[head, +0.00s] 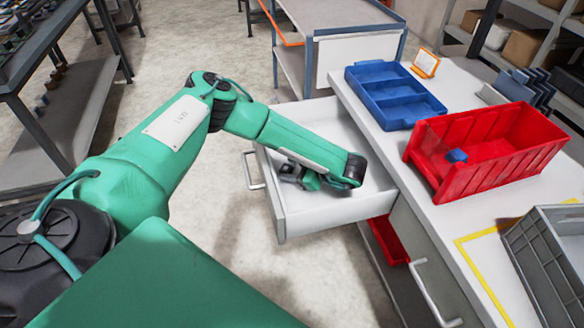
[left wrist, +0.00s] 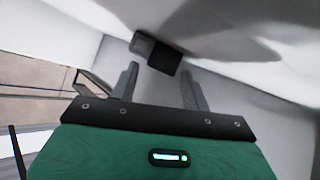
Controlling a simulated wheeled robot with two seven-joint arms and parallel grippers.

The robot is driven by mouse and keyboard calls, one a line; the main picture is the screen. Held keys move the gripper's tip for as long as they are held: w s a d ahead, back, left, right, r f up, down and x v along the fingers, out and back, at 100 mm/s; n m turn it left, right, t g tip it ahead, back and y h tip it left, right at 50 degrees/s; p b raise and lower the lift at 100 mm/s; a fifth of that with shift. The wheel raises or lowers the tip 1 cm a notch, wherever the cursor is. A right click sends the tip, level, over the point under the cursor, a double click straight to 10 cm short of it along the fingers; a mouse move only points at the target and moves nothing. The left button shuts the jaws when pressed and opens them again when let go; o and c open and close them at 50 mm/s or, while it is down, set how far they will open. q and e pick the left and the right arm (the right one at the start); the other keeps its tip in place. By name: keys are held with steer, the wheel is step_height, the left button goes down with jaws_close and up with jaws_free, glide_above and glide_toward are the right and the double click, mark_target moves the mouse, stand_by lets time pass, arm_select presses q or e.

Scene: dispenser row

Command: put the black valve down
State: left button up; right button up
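My left gripper (head: 297,175) is down inside the open white drawer (head: 318,218). In the left wrist view its two fingers (left wrist: 158,84) are well apart, with nothing between them. The black valve (left wrist: 163,57), a small dark block with a grey end, lies on the light drawer surface just beyond the fingertips, apart from them as far as I can tell. In the head view I cannot clearly separate the valve from the dark gripper parts. My right gripper is in neither view.
On the white worktop stand a blue divided tray (head: 392,108), a red bin (head: 487,139) with a small blue piece (head: 456,156) in it, and a grey crate (head: 553,254). A red container (head: 388,240) shows below the open drawer. Floor left of the drawer is clear.

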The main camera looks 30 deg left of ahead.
arm_select(q)
steer(key=shift+o, duration=0.3)
steer(key=shift+r, duration=0.1)
steer(key=shift+d+r, duration=0.15)
steer(key=shift+d, duration=0.05)
steer(key=v, duration=1)
steer(key=shift+d+r, duration=0.1)
steer(key=shift+d, duration=0.05)
steer(key=shift+w+d+r, duration=0.1)
steer(key=shift+d+r, duration=0.15)
steer(key=shift+d, duration=0.3)
